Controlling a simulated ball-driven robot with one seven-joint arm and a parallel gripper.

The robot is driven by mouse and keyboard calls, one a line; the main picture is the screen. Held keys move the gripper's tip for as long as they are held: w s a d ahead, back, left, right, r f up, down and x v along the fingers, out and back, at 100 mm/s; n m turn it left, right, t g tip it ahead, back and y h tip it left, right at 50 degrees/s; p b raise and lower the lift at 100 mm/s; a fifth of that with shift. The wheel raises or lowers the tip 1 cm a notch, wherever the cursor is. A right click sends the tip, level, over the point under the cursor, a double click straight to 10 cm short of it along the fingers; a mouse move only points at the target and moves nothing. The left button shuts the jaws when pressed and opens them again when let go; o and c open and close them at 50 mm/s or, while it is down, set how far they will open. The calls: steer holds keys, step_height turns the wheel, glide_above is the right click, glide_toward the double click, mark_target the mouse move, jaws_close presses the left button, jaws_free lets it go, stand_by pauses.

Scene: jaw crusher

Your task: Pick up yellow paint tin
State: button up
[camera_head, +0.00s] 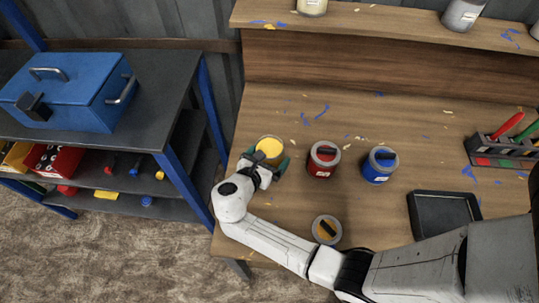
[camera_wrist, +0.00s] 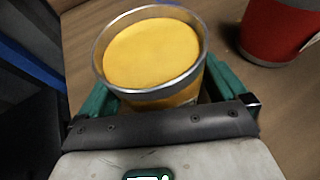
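A yellow paint tin (camera_head: 269,149) stands at the left front part of the wooden workbench. In the wrist view the yellow tin (camera_wrist: 152,55) fills the upper middle, with a metal rim and yellow top. My gripper (camera_head: 265,161) is low at the tin, with one green finger on each side of it. In the wrist view the fingers of my gripper (camera_wrist: 160,90) look spread around the tin; firm contact is not clear. The tin's lower part is hidden by my gripper.
A red tin (camera_head: 323,160) stands close right of my gripper, also in the wrist view (camera_wrist: 278,30). A blue tin (camera_head: 379,165) is further right. A black tray (camera_head: 443,214) and a marker rack (camera_head: 500,150) lie to the right. A blue toolbox (camera_head: 75,90) sits on the left shelf unit.

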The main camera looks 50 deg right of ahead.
steer(key=c, duration=1.2)
steer(key=shift+r, duration=0.1)
steer(key=shift+r, duration=0.1)
